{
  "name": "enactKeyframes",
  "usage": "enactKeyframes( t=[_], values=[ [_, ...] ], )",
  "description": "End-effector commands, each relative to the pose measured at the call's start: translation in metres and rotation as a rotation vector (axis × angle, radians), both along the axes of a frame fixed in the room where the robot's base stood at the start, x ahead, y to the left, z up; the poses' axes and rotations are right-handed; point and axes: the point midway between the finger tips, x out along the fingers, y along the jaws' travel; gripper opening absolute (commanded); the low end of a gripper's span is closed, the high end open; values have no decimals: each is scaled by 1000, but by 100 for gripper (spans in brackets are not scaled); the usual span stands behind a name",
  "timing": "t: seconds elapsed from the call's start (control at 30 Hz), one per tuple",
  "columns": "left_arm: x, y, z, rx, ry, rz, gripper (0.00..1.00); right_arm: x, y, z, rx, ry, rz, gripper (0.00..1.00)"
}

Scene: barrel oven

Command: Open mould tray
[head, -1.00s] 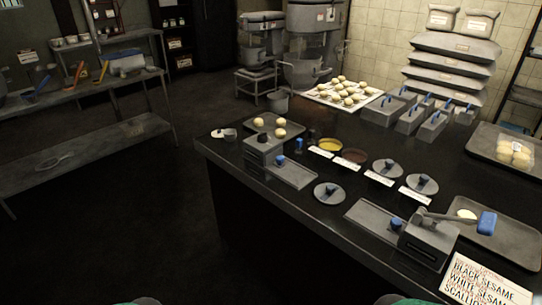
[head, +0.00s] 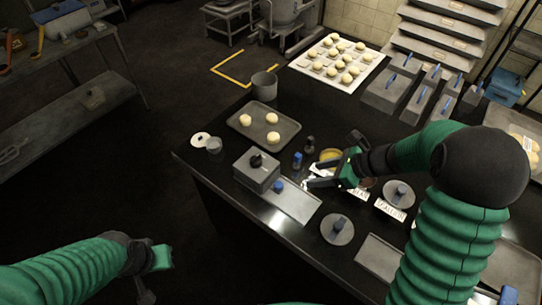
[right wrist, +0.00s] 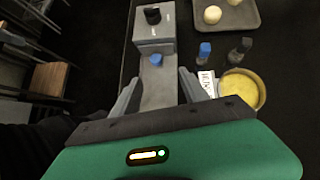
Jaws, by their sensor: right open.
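The mould tray is a flat grey tray (head: 297,207) that runs out from a grey box (head: 255,172) with a black knob on top. A blue knob (head: 278,185) stands on the tray beside the box. In the right wrist view the tray (right wrist: 158,90), blue knob (right wrist: 156,60) and box (right wrist: 154,27) lie ahead of the fingers. My right gripper (head: 313,174) is open and empty, right of the blue knob and apart from it. My left gripper (head: 157,276) is off the counter at lower left; its jaw state is unclear.
A baking tray with dough balls (head: 246,125) lies behind the box. A small blue-topped bottle (head: 297,160) and a yellow bowl (head: 330,156) stand near my right gripper. A round lidded disc (head: 337,229) lies in front. The counter's front edge is near the tray.

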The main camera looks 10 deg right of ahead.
Motion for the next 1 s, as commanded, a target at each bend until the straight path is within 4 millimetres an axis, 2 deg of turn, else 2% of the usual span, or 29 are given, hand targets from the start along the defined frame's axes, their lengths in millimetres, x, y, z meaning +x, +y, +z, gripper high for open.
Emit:
enactKeyframes(
  t=[0.17,0.6,0.8,1.0],
  values=[
    [-1,0,-4,0,2,0,0,9,13,-18,5,2,-2,52],
    [-1,0,-9,0,1,0,0,62,73,-101,1,6,3,52],
    [-1,0,-10,0,1,0,0,75,88,-119,-1,2,1,52],
    [-1,0,-10,0,1,0,0,78,91,-123,-1,4,1,52]
  ],
)
